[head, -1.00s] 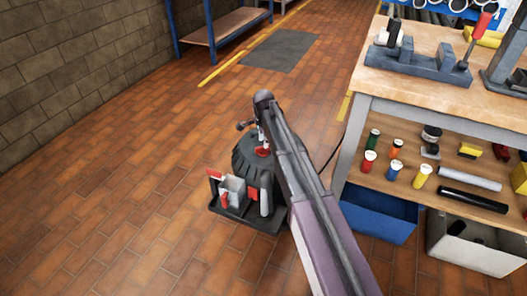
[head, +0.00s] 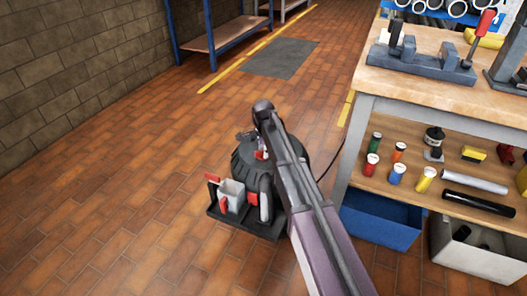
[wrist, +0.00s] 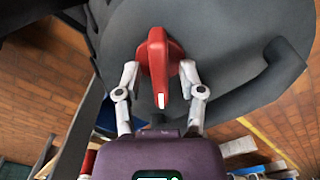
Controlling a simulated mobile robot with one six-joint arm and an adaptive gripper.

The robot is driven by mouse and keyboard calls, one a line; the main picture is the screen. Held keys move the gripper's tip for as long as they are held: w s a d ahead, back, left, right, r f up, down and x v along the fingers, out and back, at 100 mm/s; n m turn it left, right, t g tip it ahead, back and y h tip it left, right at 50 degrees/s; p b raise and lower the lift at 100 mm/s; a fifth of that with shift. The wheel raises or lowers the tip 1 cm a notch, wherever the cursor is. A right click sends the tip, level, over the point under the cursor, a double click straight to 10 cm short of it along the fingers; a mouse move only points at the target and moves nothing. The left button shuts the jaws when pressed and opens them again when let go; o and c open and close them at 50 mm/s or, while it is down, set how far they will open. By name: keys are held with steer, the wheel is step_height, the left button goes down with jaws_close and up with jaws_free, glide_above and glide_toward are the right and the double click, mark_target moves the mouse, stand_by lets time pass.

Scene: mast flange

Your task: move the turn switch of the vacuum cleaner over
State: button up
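The vacuum cleaner (head: 243,160) stands on the tiled floor in the head view, a dark round body with a tool caddy at its front. In the wrist view its dark grey top (wrist: 225,45) fills most of the picture. The red turn switch (wrist: 158,60) is in the upper middle, its grip upright in the picture with a white mark at the lower end. My gripper (wrist: 160,75) is open, one finger on each side of the switch. A gap shows at the left finger; contact at the right is unclear. In the head view my arm hides most of the gripper and switch.
A curved dark handle (wrist: 265,80) rises on the cleaner's top, right of the switch. A workbench (head: 450,85) with tools and jars stands to the right, with a blue bin (head: 382,220) below. The floor at left (head: 110,200) is clear.

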jaws_close()
steer(key=shift+n, duration=0.3)
steer(key=n, duration=0.8)
stand_by(0.6)
steer(key=shift+o, duration=1.3)
jaws_free()
